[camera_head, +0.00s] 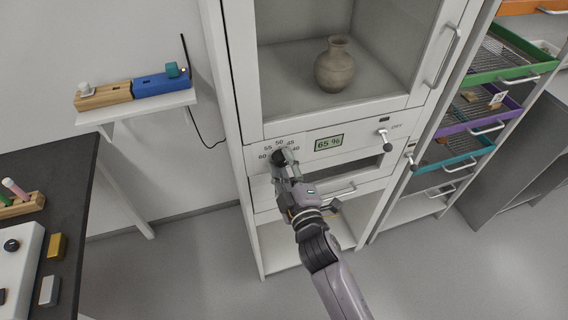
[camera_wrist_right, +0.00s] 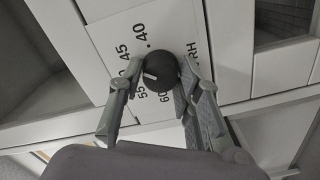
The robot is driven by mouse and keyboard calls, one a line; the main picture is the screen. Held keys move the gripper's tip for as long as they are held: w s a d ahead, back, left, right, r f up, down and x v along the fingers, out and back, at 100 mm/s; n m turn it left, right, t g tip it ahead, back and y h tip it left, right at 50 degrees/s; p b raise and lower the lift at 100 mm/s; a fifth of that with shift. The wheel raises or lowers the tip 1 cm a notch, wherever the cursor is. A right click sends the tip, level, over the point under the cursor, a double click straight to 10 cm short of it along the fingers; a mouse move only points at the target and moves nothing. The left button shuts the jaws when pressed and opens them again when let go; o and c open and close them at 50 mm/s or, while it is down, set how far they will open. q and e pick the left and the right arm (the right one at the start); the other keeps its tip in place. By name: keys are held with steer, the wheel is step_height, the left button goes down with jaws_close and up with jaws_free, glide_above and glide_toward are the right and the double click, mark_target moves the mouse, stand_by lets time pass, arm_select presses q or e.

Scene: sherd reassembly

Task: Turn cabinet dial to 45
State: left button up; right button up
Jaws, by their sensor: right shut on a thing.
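The cabinet dial (camera_head: 279,157) is a black round knob on the white front panel of the cabinet (camera_head: 228,100), with numbers from 40 to 60 around it. In the right wrist view the dial (camera_wrist_right: 161,68) shows a white mark pointing to the lower left, toward the 50 and 55 side; I cannot tell the exact number. My right gripper (camera_head: 284,165) is shut on the dial, with one finger on each side of it in the wrist view (camera_wrist_right: 155,88). The gripper hides part of the dial in the head view. My left gripper is not in view.
A green display (camera_head: 329,143) beside the dial reads 65 %. A small lever (camera_head: 384,138) sits to its right. A clay jar (camera_head: 335,65) stands behind the cabinet's glass. A handle (camera_head: 339,191) lies below the panel. Coloured trays (camera_head: 500,72) fill the rack at right.

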steer(key=shift+f, duration=0.1)
steer(key=o, duration=1.2)
steer(key=v, duration=1.2)
